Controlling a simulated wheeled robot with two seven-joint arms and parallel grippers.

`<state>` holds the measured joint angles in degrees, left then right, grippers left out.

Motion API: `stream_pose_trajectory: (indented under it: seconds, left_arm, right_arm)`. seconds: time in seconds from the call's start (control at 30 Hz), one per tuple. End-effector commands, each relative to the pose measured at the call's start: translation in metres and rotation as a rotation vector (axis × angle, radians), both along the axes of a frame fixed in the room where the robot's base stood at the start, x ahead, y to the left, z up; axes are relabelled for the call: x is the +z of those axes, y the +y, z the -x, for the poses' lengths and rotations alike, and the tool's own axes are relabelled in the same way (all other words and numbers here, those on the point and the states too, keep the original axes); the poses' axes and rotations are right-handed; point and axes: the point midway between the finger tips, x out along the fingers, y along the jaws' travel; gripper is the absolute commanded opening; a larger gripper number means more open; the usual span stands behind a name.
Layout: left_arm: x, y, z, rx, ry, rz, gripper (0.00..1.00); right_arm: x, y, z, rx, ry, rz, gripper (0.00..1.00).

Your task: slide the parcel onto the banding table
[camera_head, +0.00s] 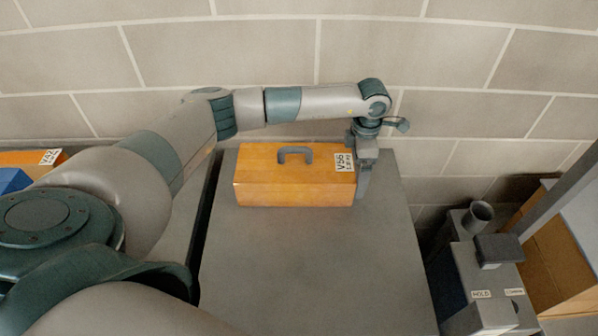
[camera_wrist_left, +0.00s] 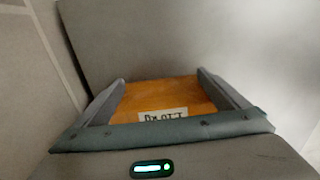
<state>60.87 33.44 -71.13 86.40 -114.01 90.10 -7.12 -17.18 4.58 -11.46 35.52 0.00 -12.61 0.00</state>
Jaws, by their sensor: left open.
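The parcel (camera_head: 265,185) is an orange box with a dark grey handle and a white V56 label. It rests on a grey table top (camera_head: 310,265), near the back wall. My left gripper (camera_head: 362,188) points down at the parcel's right end, close against it; contact is unclear. In the left wrist view the open fingers (camera_wrist_left: 160,80) stand apart, with the parcel's orange surface (camera_wrist_left: 160,93) and part of its upside-down label between them. Whether the fingers press on it cannot be told. My right gripper is out of view.
A dark gap (camera_head: 207,205) separates this table top from a grey surface at left. Another orange box (camera_head: 20,158) and a blue object (camera_head: 12,181) lie far left. A control box (camera_head: 485,290) labelled HOLD stands right. The table's front is clear.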

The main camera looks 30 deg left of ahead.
Motion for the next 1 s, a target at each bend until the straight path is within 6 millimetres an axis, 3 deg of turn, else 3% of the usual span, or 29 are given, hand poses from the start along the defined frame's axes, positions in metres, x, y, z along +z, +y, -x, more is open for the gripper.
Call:
stream_pose_trajectory:
  seconds: [1.0]
  left_arm:
    - [0.0, 0.037, 0.024, 0.001, 0.002, -0.002, 0.94]
  right_arm:
    - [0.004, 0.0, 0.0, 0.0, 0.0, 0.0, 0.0]
